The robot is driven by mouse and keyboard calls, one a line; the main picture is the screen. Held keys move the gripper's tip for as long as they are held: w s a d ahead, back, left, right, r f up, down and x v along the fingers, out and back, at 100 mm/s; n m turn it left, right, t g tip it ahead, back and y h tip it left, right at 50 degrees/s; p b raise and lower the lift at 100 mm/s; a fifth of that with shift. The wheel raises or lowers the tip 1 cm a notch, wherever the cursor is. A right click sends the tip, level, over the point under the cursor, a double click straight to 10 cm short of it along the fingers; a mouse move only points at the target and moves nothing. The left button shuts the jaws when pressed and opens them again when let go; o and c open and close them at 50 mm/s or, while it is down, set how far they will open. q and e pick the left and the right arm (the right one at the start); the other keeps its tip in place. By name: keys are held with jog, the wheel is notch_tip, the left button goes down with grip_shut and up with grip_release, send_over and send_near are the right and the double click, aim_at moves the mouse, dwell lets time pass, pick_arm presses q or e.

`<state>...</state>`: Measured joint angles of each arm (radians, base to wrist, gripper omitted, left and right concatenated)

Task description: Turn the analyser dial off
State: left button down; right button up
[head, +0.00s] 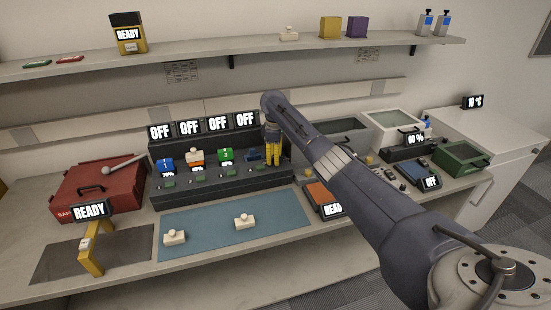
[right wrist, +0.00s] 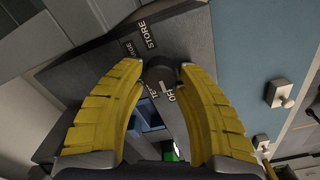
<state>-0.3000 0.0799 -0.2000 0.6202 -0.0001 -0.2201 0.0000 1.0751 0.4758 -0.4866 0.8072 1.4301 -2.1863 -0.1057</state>
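The analyser dial (right wrist: 160,70) is a dark round knob on a dark grey panel in the right wrist view. White labels around it include STORE, TEST and OFF; a short white mark shows close to the OFF label. My right gripper (right wrist: 160,76) has its two yellow fingers on either side of the knob, tips close to its edges. Whether they press on it is unclear. In the head view my right gripper (head: 272,150) points down at the right end of the dark rack (head: 225,183), hiding the dial there. My left gripper is not in view.
Several OFF displays (head: 189,128) stand along the rack's top. A blue mat (head: 205,232) with two small pale knobbed pieces lies in front. A red toolbox (head: 100,188) and a yellow stand (head: 92,250) are at left. An orange device (head: 322,197) is right of the mat.

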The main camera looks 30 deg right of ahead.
jog(key=o, duration=0.3)
jog(key=shift+s+d, duration=0.15)
jog(key=shift+o, duration=0.2)
notch_tip(320, 180, up, 12)
dwell(0.4)
jog(key=shift+f, duration=0.1)
